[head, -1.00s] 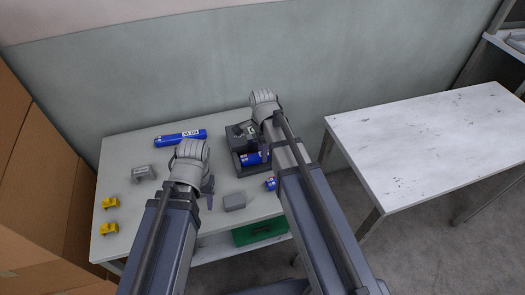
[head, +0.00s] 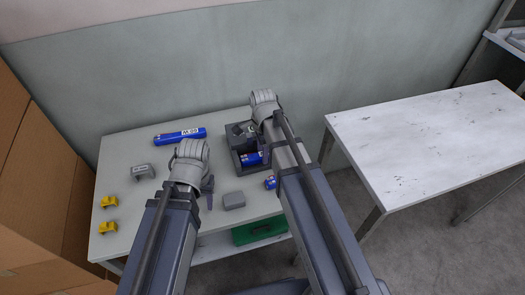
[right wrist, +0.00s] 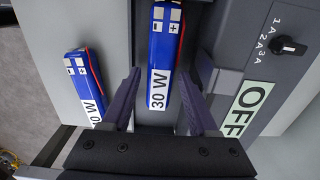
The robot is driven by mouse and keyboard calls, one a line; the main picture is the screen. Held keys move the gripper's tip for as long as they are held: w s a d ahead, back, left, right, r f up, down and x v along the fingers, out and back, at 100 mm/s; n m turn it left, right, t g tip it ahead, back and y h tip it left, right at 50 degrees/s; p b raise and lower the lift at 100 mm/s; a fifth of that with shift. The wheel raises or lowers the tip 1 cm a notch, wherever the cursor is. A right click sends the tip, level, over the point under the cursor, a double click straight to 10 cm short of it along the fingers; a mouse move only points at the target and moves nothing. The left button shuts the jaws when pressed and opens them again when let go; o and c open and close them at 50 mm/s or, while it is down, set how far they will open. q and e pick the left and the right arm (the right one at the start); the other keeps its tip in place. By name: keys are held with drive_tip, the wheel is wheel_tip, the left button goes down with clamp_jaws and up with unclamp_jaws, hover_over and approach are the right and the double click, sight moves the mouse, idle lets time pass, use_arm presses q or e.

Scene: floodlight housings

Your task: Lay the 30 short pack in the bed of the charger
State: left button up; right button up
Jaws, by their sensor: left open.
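My right gripper (right wrist: 160,112) is open, one finger on each side of the pack, with visible gaps. The charger has an OFF label and a black knob marked 1A 2A 3A. My left gripper (head: 207,189) is open and empty over the table (head: 150,215).
A second blue pack (right wrist: 84,85) lies on the table beside the charger. A long blue pack (head: 180,137) lies at the back. A grey bracket (head: 139,170), yellow pieces (head: 108,227) and a grey block (head: 234,200) stand apart. The white table (head: 430,140) at right is bare.

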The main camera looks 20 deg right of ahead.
drive_tip(key=shift+o, duration=1.2)
wheel_tip(320, 180, up, 8)
drive_tip(key=p, duration=0.8)
use_arm(q)
wheel_tip(320, 180, up, 8)
use_arm(e)
drive_tip(key=shift+f, duration=0.1)
use_arm(q)
drive_tip(key=shift+f, duration=0.15)
use_arm(e)
drive_tip(key=shift+s, duration=0.15)
